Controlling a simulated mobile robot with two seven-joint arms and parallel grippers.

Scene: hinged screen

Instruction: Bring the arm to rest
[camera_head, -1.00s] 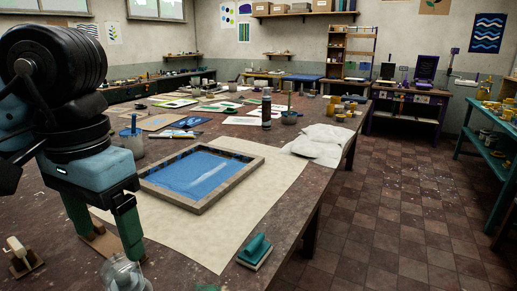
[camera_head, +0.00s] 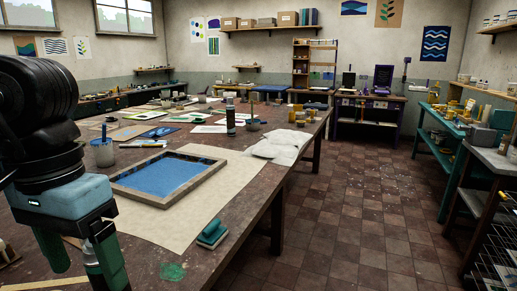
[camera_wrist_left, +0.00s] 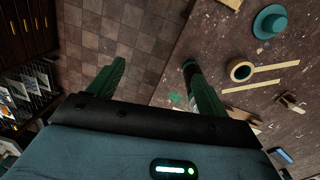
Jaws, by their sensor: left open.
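My left gripper (camera_head: 82,268) is at the lower left of the head view, with its green fingers apart and nothing between them. In the left wrist view its two green fingers (camera_wrist_left: 152,80) are spread over the table's edge and the tiled floor. The hinged screen (camera_head: 165,176), a wooden frame with a blue mesh, lies flat on the pale sheet, to the right of and beyond the gripper. The gripper is apart from it. My right gripper is in neither view.
The worktable (camera_head: 235,255) carries a teal-handled block (camera_head: 212,234) near its edge, a dark bottle (camera_head: 230,120), a grey pot (camera_head: 103,152) and white cloths (camera_head: 280,147). A teal shelf (camera_head: 440,150) and a wire rack (camera_head: 492,255) stand at right. The tiled floor (camera_head: 370,220) between is clear.

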